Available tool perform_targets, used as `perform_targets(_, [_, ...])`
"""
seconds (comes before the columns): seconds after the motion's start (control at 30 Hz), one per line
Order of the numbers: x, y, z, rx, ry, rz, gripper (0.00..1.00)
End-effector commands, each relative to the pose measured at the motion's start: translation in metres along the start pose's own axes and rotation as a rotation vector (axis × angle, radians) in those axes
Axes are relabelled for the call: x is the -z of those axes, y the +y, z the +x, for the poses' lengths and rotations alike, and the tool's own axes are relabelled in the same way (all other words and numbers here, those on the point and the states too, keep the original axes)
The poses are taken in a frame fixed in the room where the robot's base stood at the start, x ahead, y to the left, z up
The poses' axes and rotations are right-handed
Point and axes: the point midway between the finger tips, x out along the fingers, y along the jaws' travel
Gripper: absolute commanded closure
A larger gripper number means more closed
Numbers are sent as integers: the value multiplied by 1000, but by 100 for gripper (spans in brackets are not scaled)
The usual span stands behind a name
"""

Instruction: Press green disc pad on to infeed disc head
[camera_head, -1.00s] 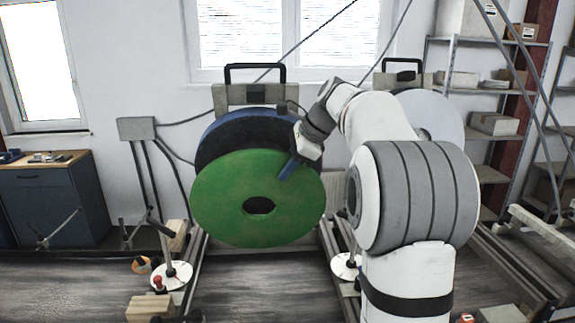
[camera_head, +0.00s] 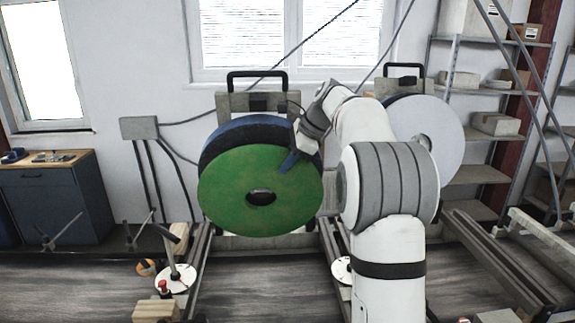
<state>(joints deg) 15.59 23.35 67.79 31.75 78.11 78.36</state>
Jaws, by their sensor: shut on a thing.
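The green disc pad (camera_head: 225,190) is a large round disc with a hole in its middle, facing me. My gripper (camera_head: 289,162) is shut on its upper right edge; a blue fingertip lies over the green face. Behind the pad is the infeed disc head (camera_head: 240,130), a dark disc with a blue rim, showing above the pad's top edge. The pad covers most of the head and sits slightly lower. I cannot tell whether the pad touches the head.
A second machine with a pale grey disc (camera_head: 440,125) stands behind my arm at the right. A stand with a white round base (camera_head: 176,279) and a wooden block (camera_head: 156,310) are at the lower left. Rails (camera_head: 200,262) run along the floor below the disc.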

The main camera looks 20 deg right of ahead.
Motion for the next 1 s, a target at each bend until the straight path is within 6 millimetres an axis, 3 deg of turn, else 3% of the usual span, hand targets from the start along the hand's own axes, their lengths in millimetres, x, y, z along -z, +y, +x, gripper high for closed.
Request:
perform_targets(0.43, [0,-24,0,1,0,0,100])
perform_targets(1.0, [1,-29,-1,2,1,1,100])
